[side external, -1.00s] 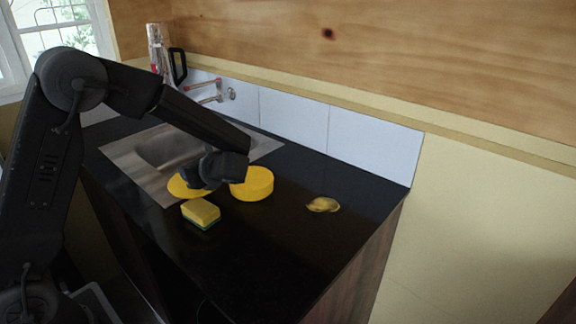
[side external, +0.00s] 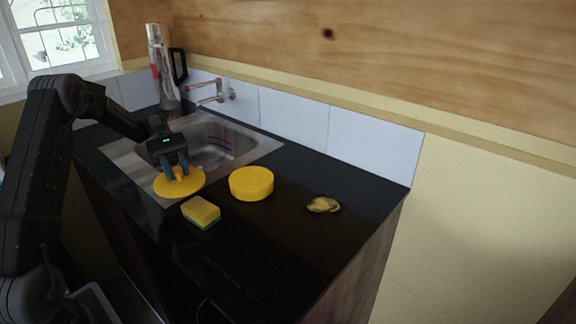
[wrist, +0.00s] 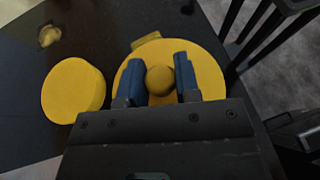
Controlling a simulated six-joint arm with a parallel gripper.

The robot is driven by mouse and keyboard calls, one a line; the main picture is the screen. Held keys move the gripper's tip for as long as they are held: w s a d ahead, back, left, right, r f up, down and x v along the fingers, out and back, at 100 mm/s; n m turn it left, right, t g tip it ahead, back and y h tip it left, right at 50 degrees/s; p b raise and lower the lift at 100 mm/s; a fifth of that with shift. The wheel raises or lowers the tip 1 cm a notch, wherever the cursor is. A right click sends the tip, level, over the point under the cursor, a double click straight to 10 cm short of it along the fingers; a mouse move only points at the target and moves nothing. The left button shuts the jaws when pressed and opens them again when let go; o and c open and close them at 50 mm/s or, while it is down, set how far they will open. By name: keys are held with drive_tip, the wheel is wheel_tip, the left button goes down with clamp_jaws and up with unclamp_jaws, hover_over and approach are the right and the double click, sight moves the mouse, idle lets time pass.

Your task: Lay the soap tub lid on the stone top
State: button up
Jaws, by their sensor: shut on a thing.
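The soap tub lid (side external: 181,187) is a flat yellow disc with a round knob in the side view, over the sink's front rim and the dark stone top. I cannot tell if it touches the surface. My gripper (side external: 175,172) is above it, shut on its knob; in the wrist view the two blue fingers stand either side of the knob (wrist: 159,80). The round yellow soap tub (side external: 251,184) stands to the right, apart from the lid. The dark stone top (side external: 290,235) has bare room at the front and right.
A yellow sponge with a green underside (side external: 201,213) lies just in front of the lid. A small crumpled yellowish item (side external: 323,205) lies to the right. The steel sink (side external: 215,145) is behind the lid, with a wall tap (side external: 207,92) and a tall clear jug (side external: 163,65) further back.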

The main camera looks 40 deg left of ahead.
drive_tip(key=w+a+r+n+t+y, duration=0.15)
drive_tip(key=w+n+t+y, duration=0.25)
drive_tip(key=w+n+t, duration=0.7)
drive_tip(key=w+r+n+t+y, duration=0.25)
drive_tip(key=w+n+t, duration=0.25)
drive_tip(key=w, duration=1.1)
drive_tip(key=shift+n+y, duration=0.3)
drive_tip(key=shift+y, duration=0.35)
drive_tip(key=w+d+f, duration=0.3)
drive_tip(key=d+f, duration=0.1)
drive_tip(key=w+d+f, duration=0.3)
drive_tip(key=w+d, duration=0.1)
drive_tip(key=shift+w+d+f, duration=0.1)
drive_tip(key=shift+w+f, duration=0.1)
drive_tip(key=shift+f, duration=2.2)
drive_tip(key=o, duration=1)
drive_tip(key=shift+f, duration=0.1)
